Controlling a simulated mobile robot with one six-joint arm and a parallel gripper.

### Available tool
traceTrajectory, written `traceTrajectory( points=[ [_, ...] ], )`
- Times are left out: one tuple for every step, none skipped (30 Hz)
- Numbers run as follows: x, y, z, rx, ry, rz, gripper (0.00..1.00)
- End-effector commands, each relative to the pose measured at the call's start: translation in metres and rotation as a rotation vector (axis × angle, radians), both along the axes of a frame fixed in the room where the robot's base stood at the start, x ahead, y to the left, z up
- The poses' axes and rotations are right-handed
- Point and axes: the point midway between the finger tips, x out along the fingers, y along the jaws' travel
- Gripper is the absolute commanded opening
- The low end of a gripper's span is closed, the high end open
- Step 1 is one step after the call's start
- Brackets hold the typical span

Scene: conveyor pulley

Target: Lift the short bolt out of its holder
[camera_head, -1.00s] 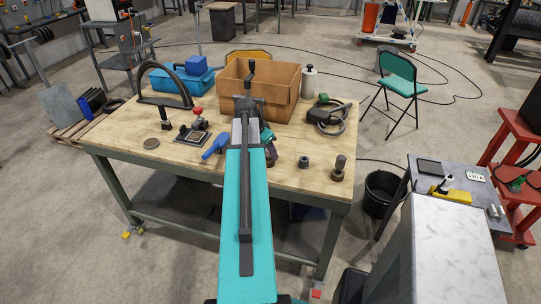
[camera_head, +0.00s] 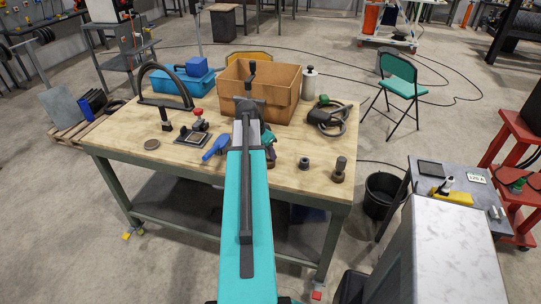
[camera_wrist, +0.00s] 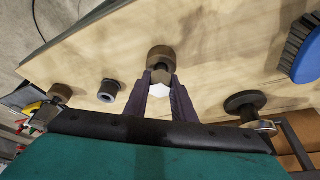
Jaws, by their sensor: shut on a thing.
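In the wrist view, my gripper (camera_wrist: 159,88) is shut on the short bolt (camera_wrist: 159,89), whose pale hexagonal head shows between the two dark fingers. The brown round holder (camera_wrist: 160,56) sits just past the fingertips, in line with the bolt.
A dark collar (camera_head: 304,162) and another brown holder with an upright piece (camera_head: 338,171) stand on the bench to the right. A blue-handled brush (camera_head: 215,146) lies to the left.

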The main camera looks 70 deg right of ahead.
Motion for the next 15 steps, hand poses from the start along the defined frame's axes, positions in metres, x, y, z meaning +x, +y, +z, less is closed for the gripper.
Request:
traceTrajectory(
  points=[
    [0.0, -0.0002, 0.001, -0.001, 0.0, 0.0, 0.0],
    [0.0, -0.0002, 0.0012, -0.001, 0.0, 0.0, 0.0],
    [0.0, -0.0001, 0.0017, -0.001, 0.0, 0.0, 0.0],
    [-0.0001, -0.0001, 0.002, -0.001, 0.0, 0.0, 0.0],
    [-0.0001, -0.0001, 0.0023, -0.001, 0.0, 0.0, 0.0],
    [0.0, -0.0001, 0.0027, -0.001, 0.0, 0.0, 0.0],
    [0.0, -0.0002, 0.003, -0.001, 0.0, 0.0, 0.0],
    [0.0, -0.0002, 0.0033, -0.001, 0.0, 0.0, 0.0],
    [0.0001, -0.0001, 0.0037, -0.001, 0.0, 0.0, 0.0],
    [0.0, -0.0002, 0.0041, -0.001, 0.0, 0.0, 0.0],
    [-0.0001, -0.0002, 0.0043, -0.001, 0.0, 0.0, 0.0],
    [0.0, -0.0001, 0.0047, -0.001, 0.0, 0.0, 0.0],
    [0.0, -0.0001, 0.005, -0.001, 0.0, 0.0, 0.0],
    [0.0, -0.0001, 0.0052, 0.0, 0.0, 0.0, 0.0],
    [-0.0001, -0.0001, 0.0057, 0.0, 0.0, 0.0, 0.0]
  ],
)
